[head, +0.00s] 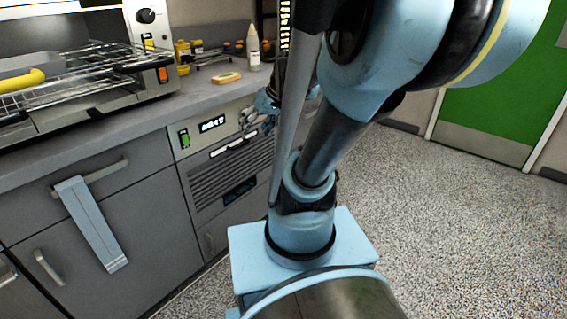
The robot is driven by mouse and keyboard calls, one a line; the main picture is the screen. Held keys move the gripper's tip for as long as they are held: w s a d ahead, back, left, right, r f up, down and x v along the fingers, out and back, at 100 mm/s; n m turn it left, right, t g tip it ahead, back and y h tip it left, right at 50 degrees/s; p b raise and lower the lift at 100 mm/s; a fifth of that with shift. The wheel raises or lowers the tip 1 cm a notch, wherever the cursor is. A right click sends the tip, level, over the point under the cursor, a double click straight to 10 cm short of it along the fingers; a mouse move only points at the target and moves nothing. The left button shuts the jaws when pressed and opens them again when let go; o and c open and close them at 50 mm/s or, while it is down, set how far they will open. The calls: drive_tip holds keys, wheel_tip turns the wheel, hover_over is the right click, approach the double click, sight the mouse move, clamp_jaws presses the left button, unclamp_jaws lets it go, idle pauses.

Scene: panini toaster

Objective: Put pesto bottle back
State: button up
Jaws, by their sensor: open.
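A pale squeeze bottle with a pointed tip (253,52) stands upright on the counter near its right end. No label can be read, so I cannot tell whether it is the pesto bottle. My gripper (256,122) is in front of the counter's edge, below and to the right of that bottle and apart from it. It is open, and I see nothing held in it. My own arm hides part of the gripper and the counter's right end.
A toaster oven (90,100) with its wire rack out stands on the grey counter (150,118). A towel (92,225) hangs on a cabinet handle. The floor (440,220) at right is clear.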

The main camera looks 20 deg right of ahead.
drive_tip(key=s+d+f+m+g+h, duration=0.1)
drive_tip(key=s+d+f+h, duration=0.1)
drive_tip(key=s, duration=0.4)
drive_tip(key=s+d+f+m+g+h, duration=0.1)
drive_tip(key=s+d+f+m+h, duration=0.1)
drive_tip(key=s+d+f, duration=0.2)
drive_tip(key=shift+s+d+f, duration=0.2)
drive_tip(key=shift+s+f, duration=0.3)
drive_tip(key=shift+s, duration=0.5)
drive_tip(key=shift+w, duration=0.1)
